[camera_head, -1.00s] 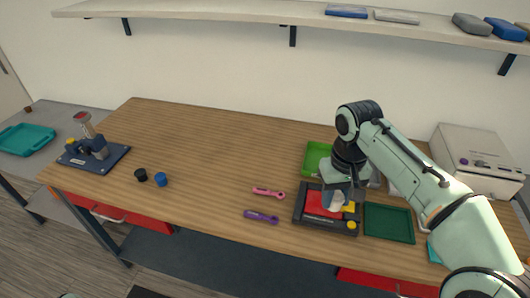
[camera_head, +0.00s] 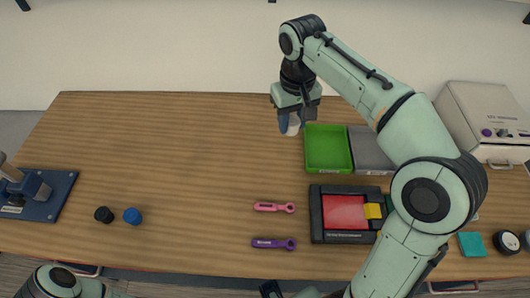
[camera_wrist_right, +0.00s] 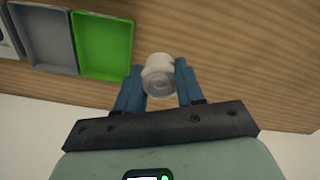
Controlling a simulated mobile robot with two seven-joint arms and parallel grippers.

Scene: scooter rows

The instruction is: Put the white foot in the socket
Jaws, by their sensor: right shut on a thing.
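The white foot (camera_wrist_right: 158,75) is a small round white piece held between the blue fingers of my right gripper (camera_head: 290,122). In the right wrist view the fingers (camera_wrist_right: 160,92) press on its two sides. The gripper is raised over the back of the table, just left of the green tray. A blue fixture on a dark blue plate (camera_head: 40,205) stands at the table's left end, cut off by the picture edge. I cannot make out the socket clearly. My left arm shows only in part at the bottom left; its gripper is out of view.
A black cap (camera_head: 104,214) and a blue cap (camera_head: 133,216) stand near the fixture. A pink tool (camera_head: 274,207) and a purple tool (camera_head: 273,243) lie mid-table. A green tray (camera_head: 310,150), grey tray (camera_head: 372,165) and black organizer (camera_head: 317,215) are at right. The left-centre tabletop is clear.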

